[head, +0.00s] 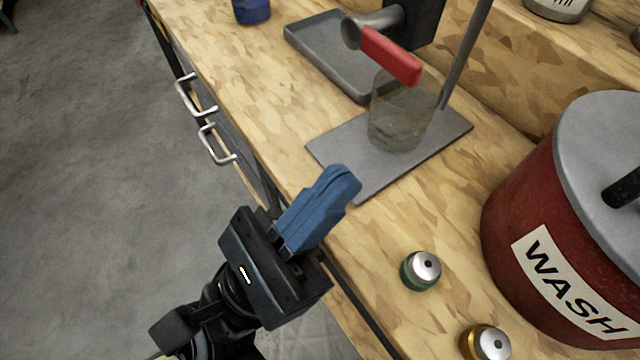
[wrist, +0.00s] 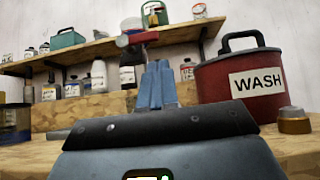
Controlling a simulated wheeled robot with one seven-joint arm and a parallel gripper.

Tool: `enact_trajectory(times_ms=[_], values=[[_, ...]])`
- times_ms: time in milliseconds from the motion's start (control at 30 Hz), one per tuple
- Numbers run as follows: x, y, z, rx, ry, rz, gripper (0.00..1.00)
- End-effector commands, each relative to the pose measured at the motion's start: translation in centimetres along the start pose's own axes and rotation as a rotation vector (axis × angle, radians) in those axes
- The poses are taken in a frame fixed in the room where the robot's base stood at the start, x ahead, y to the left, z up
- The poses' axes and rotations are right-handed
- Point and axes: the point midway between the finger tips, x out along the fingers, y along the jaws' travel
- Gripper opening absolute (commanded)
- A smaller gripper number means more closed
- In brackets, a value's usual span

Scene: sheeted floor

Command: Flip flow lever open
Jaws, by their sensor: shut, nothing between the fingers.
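The flow lever is a red handle (head: 390,55) on a grey metal spout (head: 375,24) in the head view. It slants down to the right above a clear glass beaker (head: 398,125). The red handle also shows in the wrist view (wrist: 137,39), behind and left of my fingertips. My gripper (head: 342,180) has blue fingers, shut and empty, near the front edge of the bench. It is apart from the lever, which lies farther back and to the upper right. My gripper shows upright in the wrist view (wrist: 157,66).
The beaker stands on a grey plate (head: 355,175), with a post behind it and a grey tray (head: 320,58) to the left. A red WASH bucket (head: 520,215), a green-sided cap (head: 421,270) and a gold-sided cap (head: 485,343) are at right. Shelves (wrist: 80,62) line the wall.

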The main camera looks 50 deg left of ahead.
Motion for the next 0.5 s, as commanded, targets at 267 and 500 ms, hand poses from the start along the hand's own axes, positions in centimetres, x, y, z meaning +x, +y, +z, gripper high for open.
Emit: enact_trajectory(times_ms=[267,500], values=[[4.8,0.0,0.2,0.001,-0.001,-0.001,0.00],[6.6,0.0,0.1,0.000,-0.001,0.000,0.00]])
